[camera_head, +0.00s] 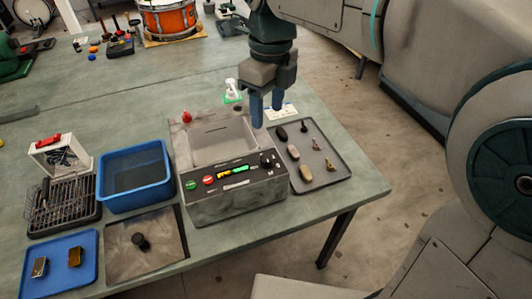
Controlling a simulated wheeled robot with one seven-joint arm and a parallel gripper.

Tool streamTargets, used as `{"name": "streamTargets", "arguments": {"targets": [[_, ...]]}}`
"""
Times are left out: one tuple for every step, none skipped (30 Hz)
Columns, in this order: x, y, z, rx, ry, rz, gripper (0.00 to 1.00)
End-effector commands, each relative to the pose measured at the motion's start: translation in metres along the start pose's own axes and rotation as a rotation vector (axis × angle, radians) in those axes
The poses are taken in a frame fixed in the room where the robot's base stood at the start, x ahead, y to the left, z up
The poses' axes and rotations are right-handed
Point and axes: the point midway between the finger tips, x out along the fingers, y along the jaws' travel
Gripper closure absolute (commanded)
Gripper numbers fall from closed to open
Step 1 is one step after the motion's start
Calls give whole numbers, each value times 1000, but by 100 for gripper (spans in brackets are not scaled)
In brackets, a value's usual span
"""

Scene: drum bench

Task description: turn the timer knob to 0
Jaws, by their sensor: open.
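A grey box-shaped machine (235,207) with an open basin on top stands near the table's front edge. Its sloped black front panel carries a green button, a red button, a yellow-green display strip and a dark knob (267,161) at the right end. I take this knob for the timer knob; its pointer and scale are too small to read. My gripper (267,115) points down with two blue fingers apart and nothing between them. It appears above and behind the knob, near the machine's back right corner, and apart from the knob.
A dark tray (337,170) with several small parts lies right of the machine. A blue bin (135,170), a dark rack (62,206), a dark plate with a knob (158,258) and a blue tray (88,267) lie to the left. A red-topped item stands behind the machine's left corner.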

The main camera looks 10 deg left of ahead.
Motion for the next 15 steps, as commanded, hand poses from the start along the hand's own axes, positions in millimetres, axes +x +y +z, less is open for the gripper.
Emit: {"name": "streamTargets", "arguments": {"targets": [[8,0,0,0,2,1,50],[13,0,-1,-1,3,2,50],[21,0,-1,-1,2,1,50],[27,0,-1,-1,4,2,50],[33,0,-1,-2,3,2,50],[42,1,-1,-2,4,2,50],[49,1,-1,-3,3,2,50],[56,1,-1,-3,4,2,50],[64,1,-1,-3,3,2,50],[71,1,-1,-3,3,2,50],[77,1,-1,-3,3,2,50],[85,0,-1,-3,4,2,50],[91,0,-1,-3,3,1,50],[96,0,-1,-3,3,2,50],[102,0,-1,-3,2,1,50]]}}
